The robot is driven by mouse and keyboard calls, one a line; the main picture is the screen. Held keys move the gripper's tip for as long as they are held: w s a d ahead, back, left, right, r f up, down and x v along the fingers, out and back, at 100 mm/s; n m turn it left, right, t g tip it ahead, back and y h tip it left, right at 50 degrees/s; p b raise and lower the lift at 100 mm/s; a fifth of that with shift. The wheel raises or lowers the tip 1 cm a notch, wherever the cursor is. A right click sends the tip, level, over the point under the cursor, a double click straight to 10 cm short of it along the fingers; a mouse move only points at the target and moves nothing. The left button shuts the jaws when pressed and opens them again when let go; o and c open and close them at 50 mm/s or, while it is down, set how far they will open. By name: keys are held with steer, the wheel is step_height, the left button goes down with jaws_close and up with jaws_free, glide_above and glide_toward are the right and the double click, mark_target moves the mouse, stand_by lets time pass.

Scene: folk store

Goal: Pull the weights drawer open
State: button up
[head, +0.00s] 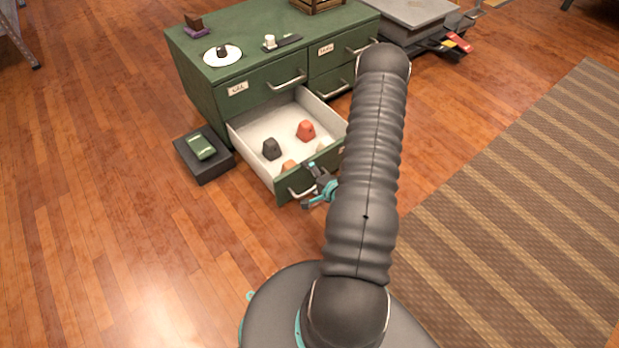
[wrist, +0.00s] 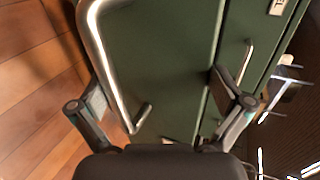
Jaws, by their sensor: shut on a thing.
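A green cabinet (head: 205,95) stands with its lower left drawer (head: 262,165) pulled out. The drawer has a pale inside and holds a dark weight (head: 271,149), a red weight (head: 305,131) and orange and tan ones partly hidden by the front wall. My gripper (head: 316,184) is at this drawer's front, shut on its silver handle (head: 301,191). In the wrist view the handle (wrist: 103,50) runs beside the left finger, and my gripper's fingers (wrist: 165,105) stand apart before green panels. My arm hides the drawer's right end.
A dark block with a green item (head: 202,147) lies on the floor left of the drawer. Small items, including a white disc (head: 222,55), stand on the cabinet top. A striped rug (head: 530,200) lies to the right. Wooden floor at the left front is clear.

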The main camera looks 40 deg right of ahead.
step_height(320, 180, up, 6)
steer(key=w+t, duration=0.2)
steer(key=shift+r, duration=0.25)
steer(key=shift+g, duration=0.9)
steer(key=f, duration=0.1)
steer(key=s+f, duration=0.1)
steer(key=s+a+f, duration=0.1)
steer(key=f, duration=0.1)
steer(key=shift+f, duration=0.1)
steer(key=shift+s+d+r, duration=0.2)
steer(key=shift+s+d, duration=0.25)
steer(key=shift+s, duration=0.25)
steer(key=shift+c, duration=0.5)
steer(key=shift+s+r+t, duration=0.3)
steer(key=shift+s+r, duration=0.65)
steer(key=shift+s, duration=0.3)
steer(key=c, duration=0.5)
steer(key=shift+s+d+r+p, duration=0.15)
steer(key=shift+s+p, duration=0.15)
steer(key=shift+s, duration=1.75)
steer(key=shift+s+d+r+p, duration=0.1)
steer(key=shift+s+p, duration=0.15)
steer(key=shift+s, duration=1.8)
steer(key=shift+s+d+r+p, duration=0.15)
steer(key=shift+s+p, duration=0.15)
steer(key=shift+s, duration=1.75)
steer(key=shift+c, duration=0.2)
